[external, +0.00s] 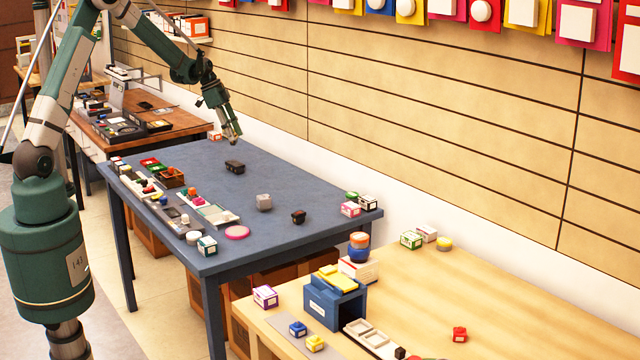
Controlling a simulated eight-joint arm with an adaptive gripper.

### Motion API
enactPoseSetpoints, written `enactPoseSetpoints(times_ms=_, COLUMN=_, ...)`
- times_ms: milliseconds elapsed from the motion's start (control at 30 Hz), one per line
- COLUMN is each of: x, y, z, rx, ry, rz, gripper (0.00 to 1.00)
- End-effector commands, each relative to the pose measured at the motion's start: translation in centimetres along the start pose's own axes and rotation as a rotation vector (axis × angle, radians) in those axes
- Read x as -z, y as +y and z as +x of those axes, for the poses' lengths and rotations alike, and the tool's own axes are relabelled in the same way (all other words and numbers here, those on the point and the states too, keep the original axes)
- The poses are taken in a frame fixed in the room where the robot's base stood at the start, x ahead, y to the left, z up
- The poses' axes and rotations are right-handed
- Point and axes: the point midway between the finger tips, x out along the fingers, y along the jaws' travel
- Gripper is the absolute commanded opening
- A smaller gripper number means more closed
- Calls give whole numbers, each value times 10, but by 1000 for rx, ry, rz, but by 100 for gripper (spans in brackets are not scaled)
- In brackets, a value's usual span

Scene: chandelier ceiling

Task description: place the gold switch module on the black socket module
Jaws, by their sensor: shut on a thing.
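My gripper (231,134) is above the far part of the blue-grey table (205,158), pointing down. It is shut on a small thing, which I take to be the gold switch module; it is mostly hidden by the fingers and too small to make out. A black block-shaped module (234,167) lies on the table just below my gripper, apart from it. A second small black module (298,216) sits further to the right and nearer the camera. I cannot tell from this view which of the two is the socket module.
A grey module (264,202) stands between the black ones. Trays with small coloured parts (214,213) and a pink disc (237,232) line the near left edge. Small boxes (350,209) stand at the right corner. The table's middle is mostly clear. A panelled wall (400,130) rises behind.

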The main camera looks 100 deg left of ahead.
Motion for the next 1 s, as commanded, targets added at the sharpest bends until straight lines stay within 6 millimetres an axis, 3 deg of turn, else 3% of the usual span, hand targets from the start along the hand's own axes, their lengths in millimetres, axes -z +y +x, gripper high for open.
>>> enactPoseSetpoints(times_ms=300, x=-15, y=0, z=36, rx=0, ry=0, rz=0, gripper=17)
enactPoseSetpoints(times_ms=733, x=-17, y=0, z=40, rx=0, ry=0, rz=0, gripper=17)
enactPoseSetpoints(times_ms=1000, x=-26, y=0, z=64, rx=0, ry=0, rz=0, gripper=17)
